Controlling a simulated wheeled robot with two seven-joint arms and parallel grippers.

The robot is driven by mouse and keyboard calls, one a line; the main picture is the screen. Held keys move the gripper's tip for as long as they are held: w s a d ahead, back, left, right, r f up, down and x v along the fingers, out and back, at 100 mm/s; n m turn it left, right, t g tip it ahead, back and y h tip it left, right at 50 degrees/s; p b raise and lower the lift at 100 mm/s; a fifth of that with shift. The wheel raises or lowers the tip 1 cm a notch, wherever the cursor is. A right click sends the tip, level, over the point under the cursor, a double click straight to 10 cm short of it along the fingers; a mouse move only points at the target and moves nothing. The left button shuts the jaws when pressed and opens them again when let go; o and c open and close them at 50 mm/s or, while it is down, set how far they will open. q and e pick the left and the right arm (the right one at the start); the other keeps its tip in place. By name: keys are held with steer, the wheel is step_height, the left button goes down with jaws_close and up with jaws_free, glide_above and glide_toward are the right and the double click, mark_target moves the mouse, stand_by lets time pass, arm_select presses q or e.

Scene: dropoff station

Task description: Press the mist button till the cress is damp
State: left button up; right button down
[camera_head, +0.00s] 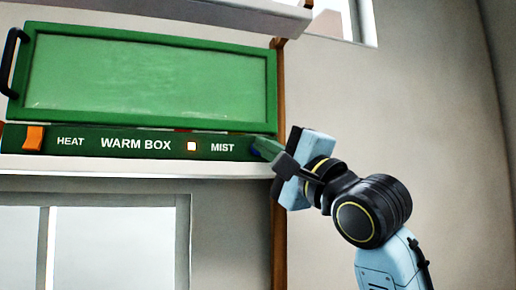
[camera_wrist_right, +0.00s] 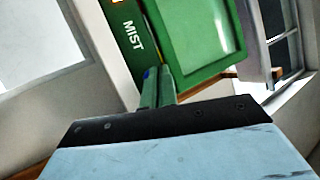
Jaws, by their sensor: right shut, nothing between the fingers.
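The green warm box (camera_head: 150,72) is at the left in the head view. Its front strip (camera_head: 90,145) carries the words HEAT, WARM BOX and MIST. My right gripper (camera_head: 262,148) is shut and empty, its fingertips at the strip's right end, just right of the word MIST. In the right wrist view the shut fingers (camera_wrist_right: 158,82) reach to the strip beside MIST. A small blue spot, perhaps the mist button (camera_wrist_right: 148,73), shows at the fingertips, mostly hidden by them. I cannot tell whether it is pressed. No cress can be made out through the hazy green window. My left gripper is out of view.
An orange switch (camera_head: 33,138) is beside HEAT, and a small light (camera_head: 191,147) glows left of MIST. A black handle (camera_head: 14,62) is at the door's left. A pale shelf edge (camera_head: 120,168) runs below the box. Bare wall (camera_head: 430,90) lies to the right.

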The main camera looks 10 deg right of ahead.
steer(key=shift+w, duration=0.15)
stand_by(0.5)
steer(key=shift+w, duration=0.3)
steer(key=shift+s, duration=0.1)
steer(key=shift+s+p, duration=0.3)
stand_by(0.3)
steer(key=s, duration=0.6)
stand_by(0.3)
steer(key=shift+d, duration=0.1)
stand_by(0.6)
